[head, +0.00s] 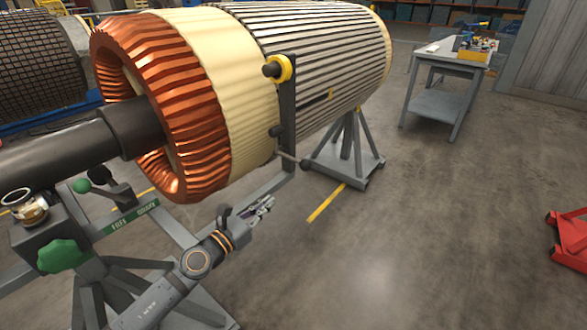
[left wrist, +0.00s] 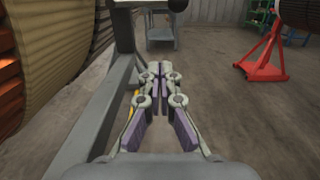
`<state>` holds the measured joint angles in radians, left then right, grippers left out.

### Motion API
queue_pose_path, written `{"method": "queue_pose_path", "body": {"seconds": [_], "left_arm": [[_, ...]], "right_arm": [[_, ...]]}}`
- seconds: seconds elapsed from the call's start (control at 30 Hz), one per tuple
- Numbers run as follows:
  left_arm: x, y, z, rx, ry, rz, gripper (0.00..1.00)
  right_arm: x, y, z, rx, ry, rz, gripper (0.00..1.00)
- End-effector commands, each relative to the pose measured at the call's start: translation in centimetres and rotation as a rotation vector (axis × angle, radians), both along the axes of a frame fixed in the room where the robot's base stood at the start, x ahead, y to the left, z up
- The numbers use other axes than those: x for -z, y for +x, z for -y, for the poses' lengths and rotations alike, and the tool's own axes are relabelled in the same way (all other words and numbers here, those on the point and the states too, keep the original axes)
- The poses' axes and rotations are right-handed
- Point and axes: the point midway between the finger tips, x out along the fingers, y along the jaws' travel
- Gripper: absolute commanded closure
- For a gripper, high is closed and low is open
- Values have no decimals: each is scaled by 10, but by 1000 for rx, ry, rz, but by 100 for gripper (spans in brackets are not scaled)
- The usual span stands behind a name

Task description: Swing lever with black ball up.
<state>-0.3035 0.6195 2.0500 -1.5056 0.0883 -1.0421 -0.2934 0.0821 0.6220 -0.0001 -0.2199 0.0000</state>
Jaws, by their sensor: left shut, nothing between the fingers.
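A thin lever rod ends in a small black ball (head: 305,164) beside the dark upright post (head: 288,110) at the rotor's near side. The rod sticks out to the right, close to level, tilted slightly down toward the ball. The black ball also shows at the top edge of the left wrist view (left wrist: 177,5). My left gripper (head: 268,202) is below and left of the ball, apart from it. In the left wrist view its fingers (left wrist: 163,72) are together with nothing between them. My right gripper is not in view.
The large rotor (head: 310,50) with copper windings (head: 190,100) fills the upper left. A stand (head: 345,160) supports the rotor. A green ball (head: 80,186) is at left. Floor to the right is clear before a red stand (head: 568,240).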

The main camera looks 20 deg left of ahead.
Motion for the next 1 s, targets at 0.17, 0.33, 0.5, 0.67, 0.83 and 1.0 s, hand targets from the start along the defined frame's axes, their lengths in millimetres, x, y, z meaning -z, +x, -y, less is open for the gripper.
{"method": "queue_pose_path", "body": {"seconds": [0.17,0.33,0.5,0.67,0.83,1.0], "left_arm": [[-1,1,0,-1,-2,0,100],[-5,16,4,-5,-7,4,100],[-7,50,18,-3,-10,3,100],[-6,82,30,-2,-7,2,100],[-28,98,36,1,-1,1,100],[-42,101,37,0,-1,0,100]], "right_arm": [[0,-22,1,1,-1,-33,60],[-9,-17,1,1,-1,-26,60],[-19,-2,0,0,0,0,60],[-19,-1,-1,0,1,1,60],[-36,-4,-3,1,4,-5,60],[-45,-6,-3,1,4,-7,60]]}}
